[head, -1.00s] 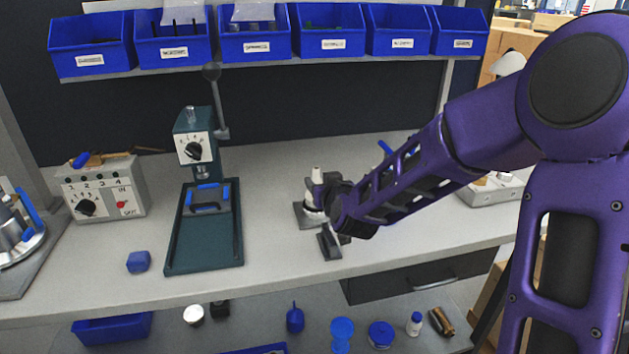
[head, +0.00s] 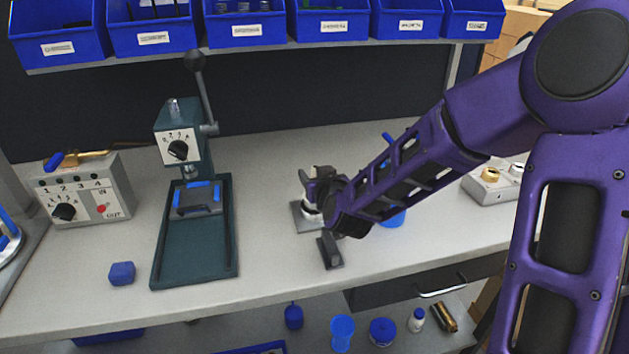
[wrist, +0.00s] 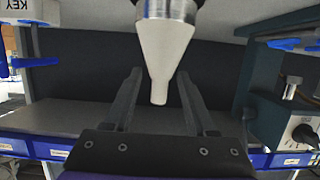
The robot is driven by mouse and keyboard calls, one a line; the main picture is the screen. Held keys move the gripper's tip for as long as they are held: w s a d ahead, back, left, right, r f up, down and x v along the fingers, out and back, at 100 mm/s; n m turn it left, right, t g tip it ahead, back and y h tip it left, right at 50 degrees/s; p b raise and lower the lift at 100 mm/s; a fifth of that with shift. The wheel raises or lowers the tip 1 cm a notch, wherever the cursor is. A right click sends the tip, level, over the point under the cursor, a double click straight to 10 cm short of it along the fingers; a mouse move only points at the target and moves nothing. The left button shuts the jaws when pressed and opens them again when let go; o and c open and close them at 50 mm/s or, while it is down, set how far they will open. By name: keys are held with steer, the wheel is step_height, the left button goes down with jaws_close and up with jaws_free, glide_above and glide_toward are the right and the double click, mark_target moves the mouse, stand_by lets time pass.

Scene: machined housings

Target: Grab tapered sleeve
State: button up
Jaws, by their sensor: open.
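The tapered sleeve (wrist: 166,50) is a pale, off-white cone with a narrow end, topped by a metallic band in the wrist view. Its narrow end lies between the two fingers of my gripper (wrist: 158,75), with gaps visible on both sides. My gripper is open and holds nothing. In the head view, my gripper (head: 320,187) is beside a small stand on the bench, and it hides much of the sleeve. A white part of the sleeve (head: 310,211) shows below the gripper.
A dark green press (head: 193,240) stands left on the bench (head: 260,275), with a grey control box (head: 85,190) beyond it. A blue block (head: 121,273) lies near the front edge. A dark bracket (head: 330,252) stands near my gripper. Blue bins (head: 245,28) hang above.

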steer(key=shift+c, duration=0.2)
steer(key=shift+s, duration=0.1)
jaws_close()
